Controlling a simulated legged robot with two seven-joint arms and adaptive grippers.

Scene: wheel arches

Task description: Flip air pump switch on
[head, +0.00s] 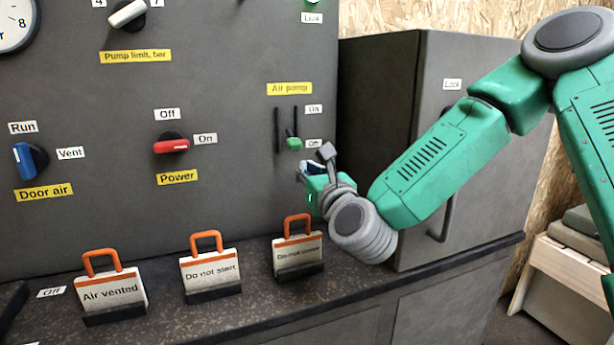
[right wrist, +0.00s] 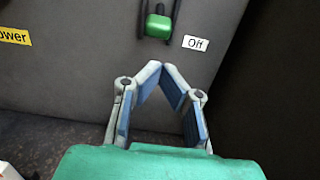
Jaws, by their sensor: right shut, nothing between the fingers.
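The air pump switch (head: 293,143) is a small green knob in a vertical slot on the grey panel, under the yellow "Air pump" label (head: 289,88). It sits at the lower end, by the "Off" label (head: 314,144); the "On" label (head: 314,109) is higher. In the right wrist view the green knob (right wrist: 158,25) is at the top, beside the "Off" label (right wrist: 195,43). My right gripper (head: 304,170) is just below and right of the switch, apart from it. Its blue-padded fingertips (right wrist: 161,75) meet with nothing between them. My left gripper is not in view.
Tags reading "Air vented" (head: 110,291) and "Do not start" (head: 211,271), plus a third tag (head: 297,253), stand on the ledge below. A red power knob (head: 171,146) and a blue door air knob (head: 26,160) are to the left. A grey cabinet (head: 390,100) stands at right.

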